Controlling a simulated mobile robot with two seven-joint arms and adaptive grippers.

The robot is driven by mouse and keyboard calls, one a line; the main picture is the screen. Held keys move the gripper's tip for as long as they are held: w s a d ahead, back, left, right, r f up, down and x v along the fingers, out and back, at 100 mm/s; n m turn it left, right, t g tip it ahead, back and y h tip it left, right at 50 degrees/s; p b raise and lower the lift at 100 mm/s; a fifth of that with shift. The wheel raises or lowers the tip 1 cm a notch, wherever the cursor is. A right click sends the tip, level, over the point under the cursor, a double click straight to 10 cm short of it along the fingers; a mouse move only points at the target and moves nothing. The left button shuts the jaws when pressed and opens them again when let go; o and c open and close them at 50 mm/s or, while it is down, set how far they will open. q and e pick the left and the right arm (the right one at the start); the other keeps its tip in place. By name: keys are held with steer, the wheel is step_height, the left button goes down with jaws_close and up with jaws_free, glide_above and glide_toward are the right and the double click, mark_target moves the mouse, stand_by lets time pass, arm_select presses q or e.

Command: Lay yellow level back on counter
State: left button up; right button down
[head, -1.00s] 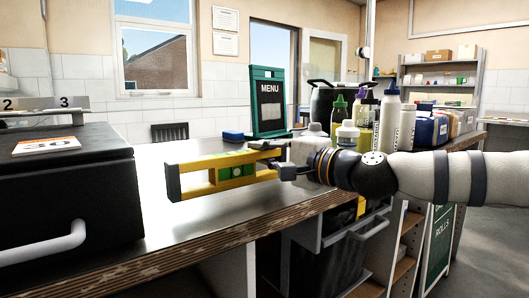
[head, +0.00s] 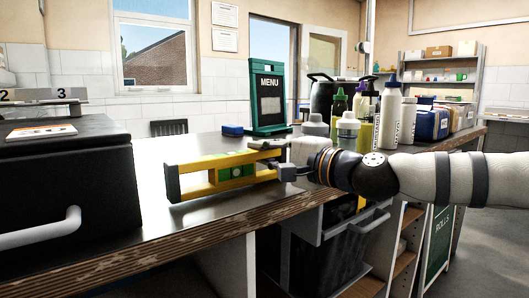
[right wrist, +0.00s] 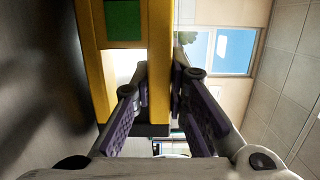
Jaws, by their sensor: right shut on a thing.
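The yellow level (head: 217,187) has a green vial window in its middle and dark end caps. In the head view it lies lengthwise over the near part of the metal counter (head: 160,215), close to the black box. My right gripper (head: 283,170) is shut on the level's right end, with my arm coming in from the right. In the right wrist view the yellow level (right wrist: 150,60) runs between the two fingers (right wrist: 163,90). The level's lower edge is at or just above the counter; I cannot tell if it touches. My left gripper is not in view.
A black box with a grey handle (head: 70,190) stands on the counter at the left. A green-framed menu board (head: 268,97), a blue block (head: 232,130) and several bottles (head: 390,115) stand behind. A dark bin (head: 345,255) is under the counter.

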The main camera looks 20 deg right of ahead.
steer(key=shift+f, duration=0.35)
steer(key=c, duration=1.5)
jaws_free()
steer(key=shift+c, duration=0.4)
steer(key=shift+c, duration=0.7)
steer(key=shift+f+b, duration=0.2)
steer(key=shift+b, duration=0.15)
